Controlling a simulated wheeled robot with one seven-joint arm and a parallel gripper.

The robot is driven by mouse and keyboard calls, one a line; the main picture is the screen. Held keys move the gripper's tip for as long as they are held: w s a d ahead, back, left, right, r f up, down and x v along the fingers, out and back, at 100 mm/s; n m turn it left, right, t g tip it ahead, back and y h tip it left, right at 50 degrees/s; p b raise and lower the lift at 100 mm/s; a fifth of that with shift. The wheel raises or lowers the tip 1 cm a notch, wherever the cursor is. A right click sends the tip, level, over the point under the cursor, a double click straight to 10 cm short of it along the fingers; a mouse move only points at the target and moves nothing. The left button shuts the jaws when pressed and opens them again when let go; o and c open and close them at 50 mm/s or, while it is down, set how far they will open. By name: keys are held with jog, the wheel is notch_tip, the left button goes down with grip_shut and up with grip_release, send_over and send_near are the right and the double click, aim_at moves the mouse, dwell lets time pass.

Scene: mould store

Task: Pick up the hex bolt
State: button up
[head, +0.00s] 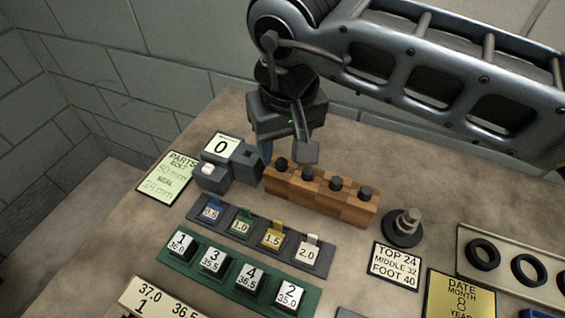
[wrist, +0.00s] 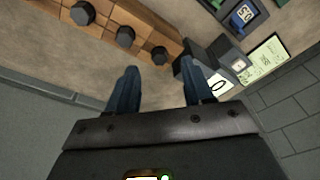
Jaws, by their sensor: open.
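Several dark hex bolts stand with their heads up in a row in a wooden block (head: 320,204). The leftmost hex bolt (head: 282,164) in the head view is the one nearest my gripper (head: 286,152). My gripper is open and empty, above the left end of the block. In the wrist view the same bolt (wrist: 159,55) shows just beyond the gap between my open fingers (wrist: 158,70), not touching them. Two more bolts (wrist: 124,36) show to its left there. The bolt shanks are hidden in the block.
A grey device reading 0 (head: 222,148) stands close to the block's left end, near one finger. A dark stepped post (head: 406,226) stands to the right. Number-tag trays (head: 300,295) lie in front. Bare bench (wrist: 75,60) shows beside the block.

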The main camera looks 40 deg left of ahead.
aim_at(282, 161)
jog(key=shift+w+a+f, duration=0.1)
jog(key=shift+a+f, duration=0.05)
jog(key=shift+f, duration=0.65)
jog(key=shift+w+a+f, duration=0.1)
jog(key=shift+f, duration=0.65)
grip_shut()
